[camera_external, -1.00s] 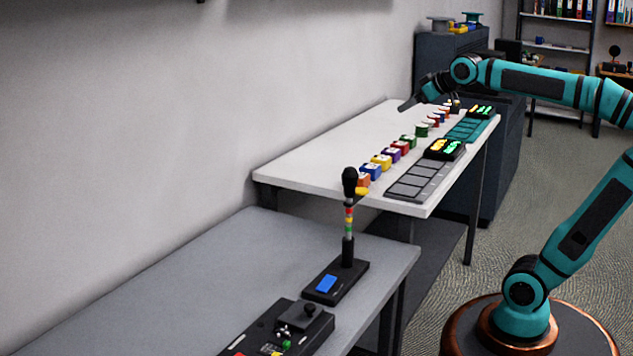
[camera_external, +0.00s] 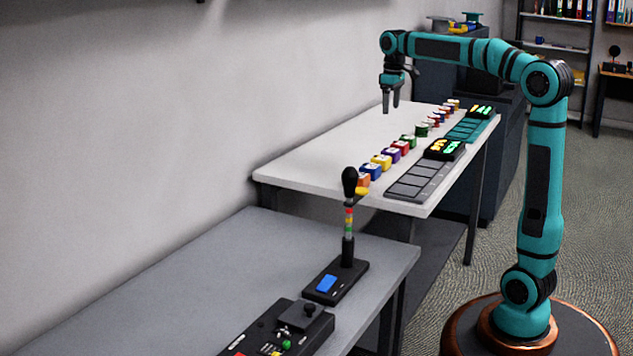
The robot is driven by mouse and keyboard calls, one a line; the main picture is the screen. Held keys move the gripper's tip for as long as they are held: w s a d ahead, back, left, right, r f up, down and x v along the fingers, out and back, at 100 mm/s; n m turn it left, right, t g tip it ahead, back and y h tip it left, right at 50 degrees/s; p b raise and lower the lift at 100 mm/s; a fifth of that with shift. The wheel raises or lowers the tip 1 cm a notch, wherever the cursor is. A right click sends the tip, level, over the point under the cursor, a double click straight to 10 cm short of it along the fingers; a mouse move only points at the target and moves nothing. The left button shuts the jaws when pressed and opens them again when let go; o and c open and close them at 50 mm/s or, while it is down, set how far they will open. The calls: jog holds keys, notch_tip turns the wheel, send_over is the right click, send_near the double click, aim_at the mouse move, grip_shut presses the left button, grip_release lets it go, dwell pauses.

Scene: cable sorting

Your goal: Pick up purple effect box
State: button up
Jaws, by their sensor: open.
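The purple effect box (camera_external: 391,154) is a small block in a row of colored boxes on the white table (camera_external: 310,165). It sits between a yellow box (camera_external: 380,162) and a red box (camera_external: 401,146). My gripper (camera_external: 391,108) points down with its two fingers apart. It is empty and appears above the white table, higher in the picture than the purple box. How far it is from the box in depth I cannot tell.
A blue box (camera_external: 371,172), an orange box (camera_external: 363,180) and a green box (camera_external: 408,141) share the row. A grey pedalboard (camera_external: 415,183) and a teal one (camera_external: 465,130) lie along the right edge. The table's left part is clear.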

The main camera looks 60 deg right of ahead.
send_near(391, 150)
jog(key=shift+g, duration=0.3)
jog(key=f, duration=0.3)
jog(key=w+f, duration=0.1)
jog(key=f, duration=0.1)
jog(key=shift+a+f, duration=0.1)
jog(key=shift+f, duration=0.1)
jog(key=shift+s+f, duration=0.1)
jog(key=shift+f, duration=1.15)
jog(key=shift+s+f, duration=0.15)
jog(key=shift+f, duration=1.15)
jog(key=c, duration=1.1)
